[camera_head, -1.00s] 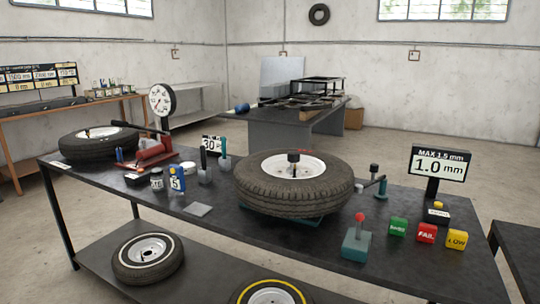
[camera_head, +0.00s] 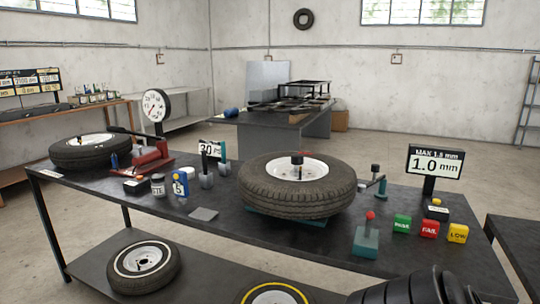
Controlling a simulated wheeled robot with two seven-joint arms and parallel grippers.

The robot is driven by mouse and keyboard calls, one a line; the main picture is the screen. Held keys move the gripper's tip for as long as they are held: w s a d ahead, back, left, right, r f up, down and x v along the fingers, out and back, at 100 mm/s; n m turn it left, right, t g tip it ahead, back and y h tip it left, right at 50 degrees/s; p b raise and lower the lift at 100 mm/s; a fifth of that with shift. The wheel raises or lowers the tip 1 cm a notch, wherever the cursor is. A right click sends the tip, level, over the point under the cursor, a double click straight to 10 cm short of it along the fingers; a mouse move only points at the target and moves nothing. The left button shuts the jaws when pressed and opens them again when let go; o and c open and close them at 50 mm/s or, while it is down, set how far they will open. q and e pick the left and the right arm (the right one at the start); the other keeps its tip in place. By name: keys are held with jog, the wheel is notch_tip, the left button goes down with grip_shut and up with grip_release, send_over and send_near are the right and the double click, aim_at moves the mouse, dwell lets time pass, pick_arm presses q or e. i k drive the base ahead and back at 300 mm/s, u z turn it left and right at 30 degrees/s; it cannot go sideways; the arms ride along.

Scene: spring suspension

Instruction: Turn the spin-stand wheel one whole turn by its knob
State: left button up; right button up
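The spin-stand wheel (camera_head: 297,200), a black tyre on a white rim, lies flat on its teal stand (camera_head: 285,217) near the middle of the dark bench. A black knob-like piece (camera_head: 297,158) stands up at its hub; a small red part shows beside it. I cannot tell whether this is the turning knob or a hub clamp. Neither of my grippers is in view. A black ribbed part, seemingly my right arm (camera_head: 425,291), shows at the bottom right edge, in front of the bench and apart from the wheel.
Right of the wheel stand a red-knobbed teal lever box (camera_head: 366,243), green, red and yellow blocks (camera_head: 429,229), and a display reading 1.0 mm (camera_head: 436,162). Left are a gauge (camera_head: 155,106), a red tool (camera_head: 148,158) and another tyre (camera_head: 88,153). More tyres lie on the lower shelf.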

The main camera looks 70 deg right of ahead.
aim_at(289, 184)
jog(key=i, duration=0.3)
jog(key=z, duration=1.15)
